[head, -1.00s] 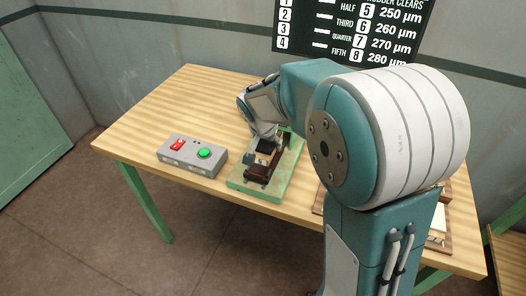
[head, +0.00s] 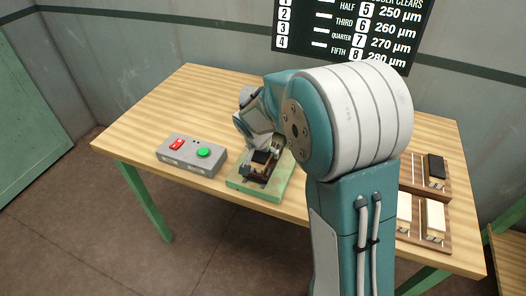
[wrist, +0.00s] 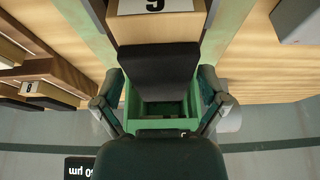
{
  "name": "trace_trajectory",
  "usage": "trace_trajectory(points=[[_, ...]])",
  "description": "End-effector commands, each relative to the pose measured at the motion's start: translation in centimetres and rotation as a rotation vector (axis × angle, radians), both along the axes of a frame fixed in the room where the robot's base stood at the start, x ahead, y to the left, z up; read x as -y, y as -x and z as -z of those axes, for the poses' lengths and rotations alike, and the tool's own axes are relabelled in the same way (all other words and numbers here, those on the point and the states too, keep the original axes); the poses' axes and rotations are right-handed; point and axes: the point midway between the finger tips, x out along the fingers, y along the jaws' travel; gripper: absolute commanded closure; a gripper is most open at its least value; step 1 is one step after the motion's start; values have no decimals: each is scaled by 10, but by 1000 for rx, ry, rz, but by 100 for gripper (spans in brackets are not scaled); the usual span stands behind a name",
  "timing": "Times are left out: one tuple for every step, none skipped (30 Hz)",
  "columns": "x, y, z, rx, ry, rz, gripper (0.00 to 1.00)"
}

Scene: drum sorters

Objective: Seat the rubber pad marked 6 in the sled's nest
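The sled (head: 255,180) stands on a green base plate (head: 240,184) at the table's front edge. A dark pad (head: 260,157) lies on it, below my gripper (head: 262,142). In the wrist view the dark rubber pad (wrist: 160,65) is joined to a wooden block with a white label (wrist: 155,5), cut off by the frame edge; upside down, its mark looks like a 6. My gripper (wrist: 160,78) has its fingers spread on either side of the pad, apparently clear of it. Green nest walls (wrist: 160,108) show beyond the pad. Whether the pad sits fully down is hard to tell.
Wooden racks (head: 447,190) with dark and white pads are at the right, partly behind my arm. The table's back left is clear.

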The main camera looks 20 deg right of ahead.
Motion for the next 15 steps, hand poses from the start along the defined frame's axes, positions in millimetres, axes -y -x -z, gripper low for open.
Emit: trace_trajectory(points=[[0, 0, 0, 0, 0, 0, 1], [0, 0, 0, 0, 0, 0, 1], [0, 0, 0, 0, 0, 0, 1], [0, 0, 0, 0, 0, 0, 1], [0, 0, 0, 0, 0, 0, 1], [0, 0, 0, -1, 1, 0, 1], [0, 0, 0, 0, 0, 0, 1], [0, 0, 0, 0, 0, 0, 1], [0, 0, 0, 0, 0, 0, 1], [0, 0, -1, 0, 0, 0, 1], [0, 0, -1, 0, 0, 0, 1], [0, 0, -4, 1, 0, 1, 1], [-1, 1, -6, 1, 1, 0, 1], [-2, 2, -9, 2, 0, 0, 1], [-3, 3, -15, 5, 0, -1, 1]])
